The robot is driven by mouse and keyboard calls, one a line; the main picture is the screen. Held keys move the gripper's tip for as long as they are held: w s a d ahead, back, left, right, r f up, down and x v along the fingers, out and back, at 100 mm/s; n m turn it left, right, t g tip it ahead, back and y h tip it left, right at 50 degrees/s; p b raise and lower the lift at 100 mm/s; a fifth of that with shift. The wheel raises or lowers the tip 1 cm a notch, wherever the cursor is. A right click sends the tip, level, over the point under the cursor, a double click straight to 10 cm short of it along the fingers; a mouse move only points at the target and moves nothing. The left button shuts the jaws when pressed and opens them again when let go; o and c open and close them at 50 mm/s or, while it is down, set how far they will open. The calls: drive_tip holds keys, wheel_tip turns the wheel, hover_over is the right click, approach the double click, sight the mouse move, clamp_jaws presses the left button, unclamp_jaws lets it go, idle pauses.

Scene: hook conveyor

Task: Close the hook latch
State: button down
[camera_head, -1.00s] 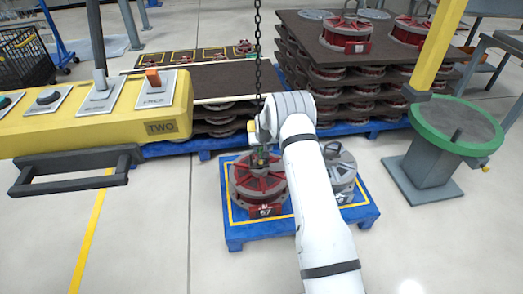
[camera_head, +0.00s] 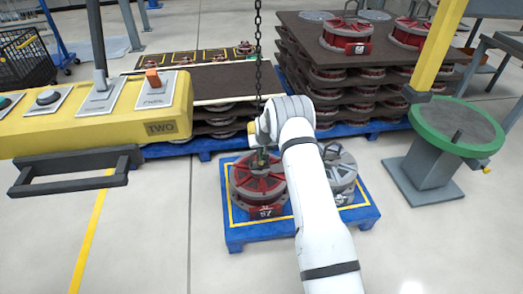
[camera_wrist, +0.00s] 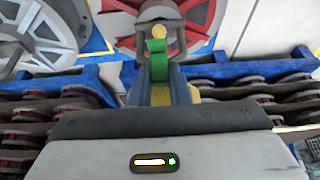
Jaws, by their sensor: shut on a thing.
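The chain (camera_head: 258,70) hangs down to the hook (camera_head: 262,157), just above a red wheel-shaped part (camera_head: 256,186) on the blue pallet. My arm's white wrist partly hides the hook in the head view. In the wrist view a green piece (camera_wrist: 157,60) with a yellow top stands upright at my fingers, in front of the red part's grey handle (camera_wrist: 178,38). My gripper (camera_wrist: 160,82) is shut on this green piece of the hook. I cannot tell from these views how far the latch is closed.
A grey wheel-shaped part (camera_head: 340,172) stands beside the red one on the blue pallet (camera_head: 240,232). A yellow control box (camera_head: 100,125) is at left, a green-rimmed round stand (camera_head: 455,125) at right. Stacked brown trays (camera_head: 350,70) fill the back.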

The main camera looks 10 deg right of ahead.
drive_tip(key=shift+f, duration=0.1)
drive_tip(key=t+b, duration=0.1)
drive_tip(key=s+f+t+b, duration=0.1)
drive_tip(key=b, duration=0.2)
drive_tip(key=shift+s+f+t+b, duration=0.15)
drive_tip(key=shift+f+t+b, duration=0.15)
drive_tip(key=shift+t, duration=0.1)
drive_tip(key=t+b, duration=0.1)
drive_tip(key=b, duration=0.1)
drive_tip(key=f+t+b, duration=0.1)
drive_tip(key=b, duration=0.2)
drive_tip(key=shift+s+f+t, duration=0.3)
drive_tip(key=shift+s, duration=0.1)
wheel_tip(320, 180, down, 6)
drive_tip(key=w+t+b, duration=0.1)
drive_tip(key=t+b, duration=1.3)
drive_tip(key=t, duration=0.2)
drive_tip(key=shift+w, duration=0.4)
drive_tip(key=shift+d, duration=0.1)
